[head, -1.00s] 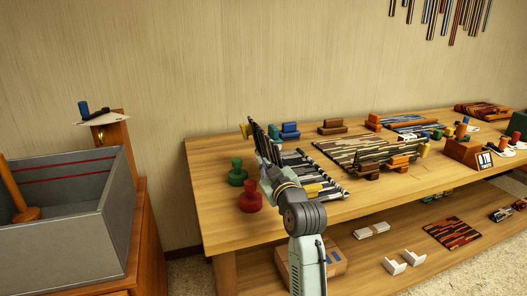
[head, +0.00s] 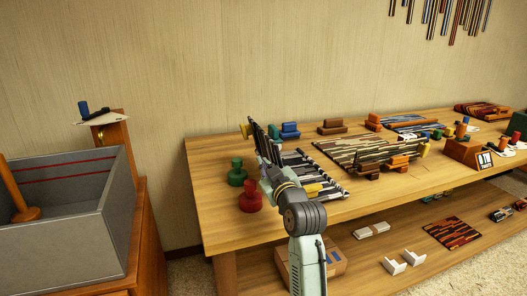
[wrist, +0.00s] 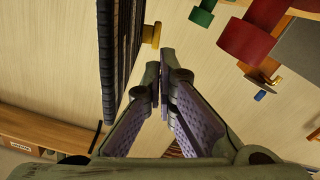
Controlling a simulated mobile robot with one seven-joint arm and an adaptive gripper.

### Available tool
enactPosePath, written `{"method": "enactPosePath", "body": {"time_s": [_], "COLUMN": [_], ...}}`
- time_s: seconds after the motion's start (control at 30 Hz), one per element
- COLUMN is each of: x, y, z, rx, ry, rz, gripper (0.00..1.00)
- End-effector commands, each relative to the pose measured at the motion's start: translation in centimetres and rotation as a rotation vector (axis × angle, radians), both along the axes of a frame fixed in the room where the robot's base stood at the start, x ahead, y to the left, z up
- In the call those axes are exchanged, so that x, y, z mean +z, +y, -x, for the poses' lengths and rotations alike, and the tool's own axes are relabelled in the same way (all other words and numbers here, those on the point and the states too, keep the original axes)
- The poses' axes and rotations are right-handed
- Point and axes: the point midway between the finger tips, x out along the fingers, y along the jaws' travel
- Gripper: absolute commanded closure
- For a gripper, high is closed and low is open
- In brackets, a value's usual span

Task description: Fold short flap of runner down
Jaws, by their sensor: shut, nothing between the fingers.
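A black, white and grey striped runner (head: 312,177) lies on the wooden table, with some yellow near its front right end. Its short flap (head: 259,140) stands up steeply at the left end. The flap also shows in the wrist view as a dark ribbed strip (wrist: 121,60) to the left of my fingers. My gripper (wrist: 160,82) is shut and empty, its fingertips together, a little apart from the flap in that picture. In the head view my gripper (head: 266,174) is at the runner's left end, partly hidden by my own wrist.
Green (head: 237,172) and red (head: 250,197) spools stand left of my gripper. A blue block (head: 290,131) and a brown block (head: 332,127) sit behind the runner. Another striped mat (head: 345,150) lies to the right. A grey bin (head: 60,225) stands at far left.

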Motion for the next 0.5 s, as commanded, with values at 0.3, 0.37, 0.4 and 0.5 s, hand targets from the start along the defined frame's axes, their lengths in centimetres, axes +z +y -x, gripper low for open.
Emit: {"method": "enactPosePath", "body": {"time_s": [0.3, 0.37, 0.4, 0.5], "x": [0.4, 0.7, 0.9, 1.1], "y": [-1.0, -1.6, -2.0, -2.8], "z": [-0.3, -0.5, -0.7, -0.9], "rx": [-0.001, -0.002, -0.002, -0.002], "ry": [0.0, -0.001, -0.001, -0.001], "rz": [0.0, 0.001, 0.001, 0.0], "gripper": [1.0, 1.0, 1.0, 1.0]}}
